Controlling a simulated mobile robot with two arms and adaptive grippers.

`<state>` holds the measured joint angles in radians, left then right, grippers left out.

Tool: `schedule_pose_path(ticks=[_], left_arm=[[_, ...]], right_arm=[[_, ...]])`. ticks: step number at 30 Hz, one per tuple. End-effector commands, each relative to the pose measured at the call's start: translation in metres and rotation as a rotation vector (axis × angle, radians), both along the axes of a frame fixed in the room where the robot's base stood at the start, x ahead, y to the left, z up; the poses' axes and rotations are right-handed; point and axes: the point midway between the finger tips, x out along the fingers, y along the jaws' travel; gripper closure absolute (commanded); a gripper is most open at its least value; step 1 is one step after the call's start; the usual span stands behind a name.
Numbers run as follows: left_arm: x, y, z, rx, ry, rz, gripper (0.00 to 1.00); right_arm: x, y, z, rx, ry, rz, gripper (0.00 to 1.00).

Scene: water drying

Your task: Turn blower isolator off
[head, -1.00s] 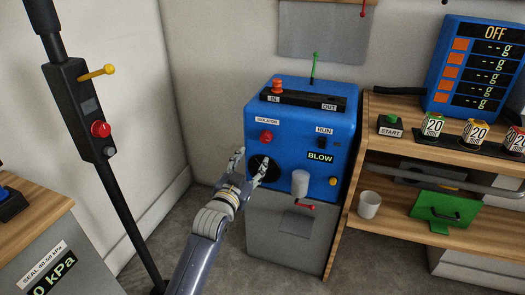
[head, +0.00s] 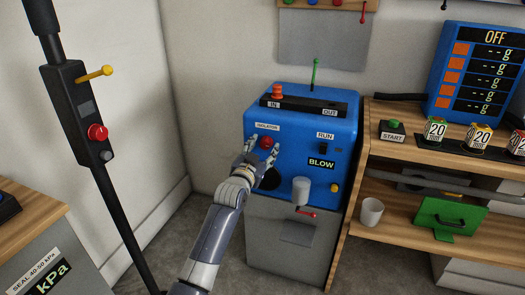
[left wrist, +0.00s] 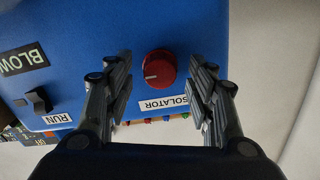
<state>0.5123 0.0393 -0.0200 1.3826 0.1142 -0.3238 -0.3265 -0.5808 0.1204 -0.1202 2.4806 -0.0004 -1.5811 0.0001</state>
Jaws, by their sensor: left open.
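The blue blower (head: 340,125) stands on a grey base. Its red isolator knob (head: 266,142) is on the upper left of the front panel, below the ISOLATOR label. My left gripper (head: 264,144) is open at the panel, with its fingers on either side of the knob in the head view. In the left wrist view the red knob (left wrist: 159,68) sits between the open fingers (left wrist: 160,92), apart from both, with a pale mark toward its left. I cannot tell how deep the fingers reach. My right gripper does not show.
The RUN switch (head: 323,149), BLOW display (head: 321,163) and a white cylinder (head: 301,190) are right of the gripper. A wooden shelf (head: 385,150) stands close on the right. A black post with a red button (head: 97,132) stands left.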

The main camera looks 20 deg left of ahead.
Motion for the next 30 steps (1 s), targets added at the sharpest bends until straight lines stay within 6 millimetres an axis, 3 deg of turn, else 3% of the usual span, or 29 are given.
schedule_pose_path(ticks=[7, 13, 30], left_arm=[[0.0, 0.0, 0.0, 0.0, 0.0, 0.0, 0.49], [0.0, 0.0, 0.0, 0.0, 0.0, 0.0, 0.92], [0.0, 0.0, 0.002, -0.094, 0.005, 0.001, 0.93]], right_arm=[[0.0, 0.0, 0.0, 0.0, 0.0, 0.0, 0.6], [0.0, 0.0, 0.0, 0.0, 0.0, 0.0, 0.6], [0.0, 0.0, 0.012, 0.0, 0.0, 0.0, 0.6]])
